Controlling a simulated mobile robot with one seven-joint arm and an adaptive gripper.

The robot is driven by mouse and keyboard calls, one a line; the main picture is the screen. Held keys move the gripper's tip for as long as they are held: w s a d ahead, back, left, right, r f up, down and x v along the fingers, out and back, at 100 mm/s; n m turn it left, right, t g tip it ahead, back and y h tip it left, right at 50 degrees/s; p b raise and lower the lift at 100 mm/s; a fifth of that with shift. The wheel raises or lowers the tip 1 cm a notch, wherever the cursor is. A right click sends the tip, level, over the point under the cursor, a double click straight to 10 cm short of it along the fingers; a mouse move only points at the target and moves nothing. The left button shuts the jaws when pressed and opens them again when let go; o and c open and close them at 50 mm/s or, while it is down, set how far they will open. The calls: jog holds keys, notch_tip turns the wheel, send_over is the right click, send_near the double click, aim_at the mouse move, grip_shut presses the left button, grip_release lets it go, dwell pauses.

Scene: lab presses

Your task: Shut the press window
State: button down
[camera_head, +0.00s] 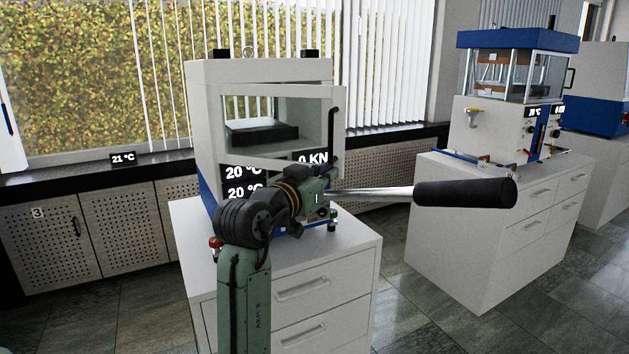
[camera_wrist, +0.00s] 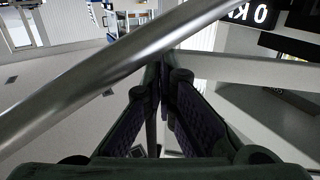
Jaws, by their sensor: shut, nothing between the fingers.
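The press (camera_head: 257,72) stands on a white cabinet in the middle of the head view. Its window (camera_head: 282,90) is a white-framed glass pane with a black upright handle (camera_head: 332,128) at its right side. The pane stands ajar, its right edge swung out past the press body. My gripper (camera_head: 322,172) is in front of the press, just below the window's lower right corner. In the wrist view its fingers (camera_wrist: 168,75) are together and empty. I cannot tell whether they touch the frame.
A metal lever with a black grip (camera_head: 465,193) sticks out to the right, close to my gripper; its rod (camera_wrist: 95,75) crosses the wrist view. Displays and a red knob (camera_head: 215,242) are on the press. Another press (camera_head: 515,40) stands at right, with floor between cabinets.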

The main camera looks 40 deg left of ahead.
jog(key=shift+w+a, duration=0.2)
jog(key=shift+w, duration=0.6)
